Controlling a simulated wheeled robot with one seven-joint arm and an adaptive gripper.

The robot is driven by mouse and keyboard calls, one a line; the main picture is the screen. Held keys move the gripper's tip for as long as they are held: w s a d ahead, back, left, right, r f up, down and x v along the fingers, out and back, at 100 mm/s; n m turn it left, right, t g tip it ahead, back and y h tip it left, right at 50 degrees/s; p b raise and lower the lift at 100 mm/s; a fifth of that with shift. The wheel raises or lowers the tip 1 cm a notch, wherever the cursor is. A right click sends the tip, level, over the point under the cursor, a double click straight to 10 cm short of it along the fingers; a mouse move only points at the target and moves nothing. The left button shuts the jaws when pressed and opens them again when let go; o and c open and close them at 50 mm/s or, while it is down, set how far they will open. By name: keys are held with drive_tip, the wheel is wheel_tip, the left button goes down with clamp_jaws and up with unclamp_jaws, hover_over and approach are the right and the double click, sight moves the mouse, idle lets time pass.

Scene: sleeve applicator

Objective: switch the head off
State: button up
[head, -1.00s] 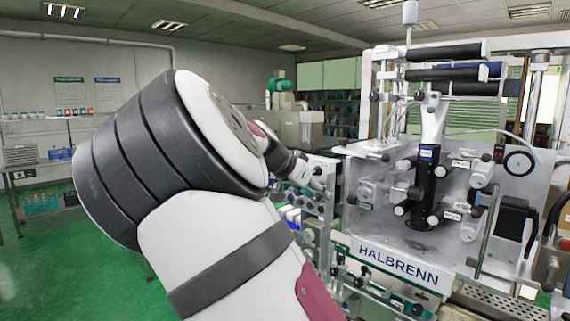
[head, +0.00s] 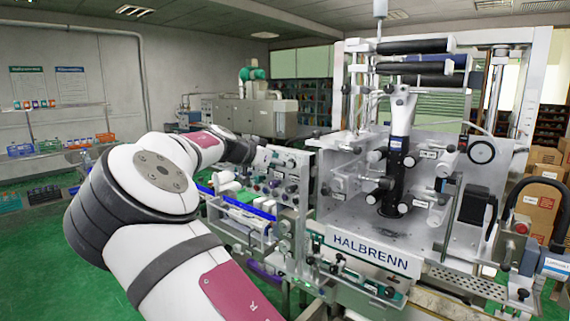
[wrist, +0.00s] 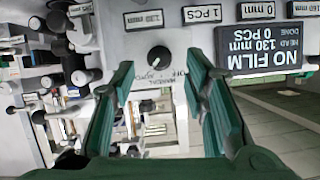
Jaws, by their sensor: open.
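The head of the HALBRENN machine, with its dark column (head: 397,165), stands at the right of the head view. In the wrist view a control panel appears upside down. A round black selector knob (wrist: 159,57) sits on it, with small lettering below that includes OFF. A light mark shows on the knob, but I cannot tell surely which position it points to. A dark display (wrist: 268,49) beside it reads NO FILM, 130 mm, 0 PCS. My gripper (wrist: 160,70) has green fingers spread open, one each side of the knob in the picture, apparently not touching it.
Black and white knobs and rollers (wrist: 75,65) crowd the wrist view's left. The nameplate (head: 370,254) fronts the machine. Cardboard boxes (head: 540,190) stand at far right. Green floor (head: 40,240) is open at left.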

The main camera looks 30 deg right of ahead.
drive_tip(key=shift+x, duration=1.7)
clamp_jaws()
drive_tip(key=shift+w+g, duration=0.1)
drive_tip(key=shift+g, duration=0.2)
drive_tip(key=shift+w+a+f+n+g+h+b, duration=0.15)
drive_tip(key=shift+n+g+h+b, duration=0.9)
drive_tip(key=shift+n, duration=1.1)
drive_tip(key=shift+w+f+n+g+h+b, duration=0.15)
drive_tip(key=shift+n+g+h+b, duration=0.5)
drive_tip(key=shift+n+b, duration=1.15)
drive_tip(key=shift+w+a+f+n+g+h+b, duration=0.15)
drive_tip(key=shift+n+g+h+b, duration=0.75)
drive_tip(key=shift+n, duration=1.65)
drive_tip(key=shift+r, duration=0.1)
